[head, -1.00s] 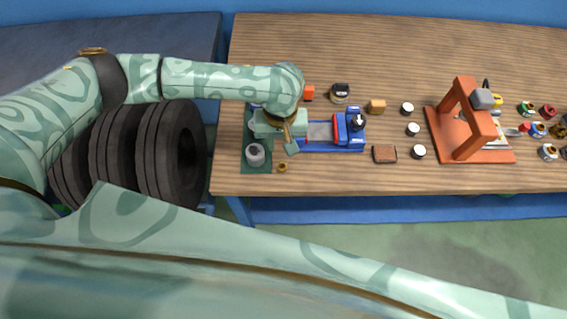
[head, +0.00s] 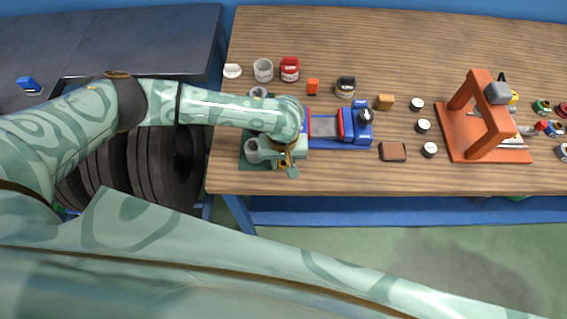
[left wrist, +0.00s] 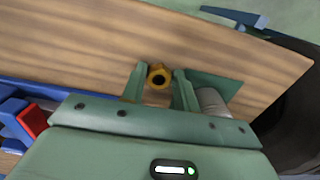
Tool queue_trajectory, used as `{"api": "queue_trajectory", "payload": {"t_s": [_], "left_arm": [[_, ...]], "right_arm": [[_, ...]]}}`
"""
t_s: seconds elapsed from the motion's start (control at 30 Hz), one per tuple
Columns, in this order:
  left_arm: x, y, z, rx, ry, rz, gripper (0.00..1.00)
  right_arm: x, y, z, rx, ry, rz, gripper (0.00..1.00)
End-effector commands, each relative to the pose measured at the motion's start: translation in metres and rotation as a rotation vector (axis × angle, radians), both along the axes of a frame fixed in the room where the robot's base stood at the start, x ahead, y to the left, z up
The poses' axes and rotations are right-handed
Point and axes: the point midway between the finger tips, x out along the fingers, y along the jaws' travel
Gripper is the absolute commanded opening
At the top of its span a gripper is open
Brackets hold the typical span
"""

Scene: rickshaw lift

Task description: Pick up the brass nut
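The brass nut (left wrist: 159,77) is a small golden ring with a dark hole, lying on the wooden workbench (left wrist: 90,45) near its front edge. In the left wrist view it sits between the two fingers of my left gripper (left wrist: 160,70), with a small gap to the finger on each side. The left gripper is open. In the head view my left gripper (head: 288,167) is low over the front left of the bench and mostly hides the nut. My right gripper is not in view.
A grey cup (head: 253,150) stands on a green mat (head: 246,161) close to the left gripper. A blue vise (head: 357,126) is to its right. Several jars, an orange press (head: 480,120) and small items fill the bench. Dark tires (head: 185,160) stand at the left.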

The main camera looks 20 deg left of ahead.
Motion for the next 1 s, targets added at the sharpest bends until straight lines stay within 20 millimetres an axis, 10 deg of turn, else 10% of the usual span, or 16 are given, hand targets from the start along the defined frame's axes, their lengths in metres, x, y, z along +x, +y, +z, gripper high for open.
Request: {"api": "queue_trajectory", "payload": {"t_s": [0.13, 0.57, 0.73, 1.0], "left_arm": [[0.000, 0.000, 0.001, 0.000, 0.000, 0.000, 0.02], [0.000, 0.000, 0.012, -0.002, -0.002, 0.001, 0.01], [-0.002, -0.001, 0.042, -0.003, -0.001, 0.000, 0.01], [-0.062, -0.014, 0.105, -0.002, 0.001, -0.005, 0.01]], "right_arm": [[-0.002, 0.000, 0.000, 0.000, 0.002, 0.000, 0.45], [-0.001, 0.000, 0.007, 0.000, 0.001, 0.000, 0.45], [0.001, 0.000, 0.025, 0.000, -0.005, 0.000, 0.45], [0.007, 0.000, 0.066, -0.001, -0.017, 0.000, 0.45]]}}
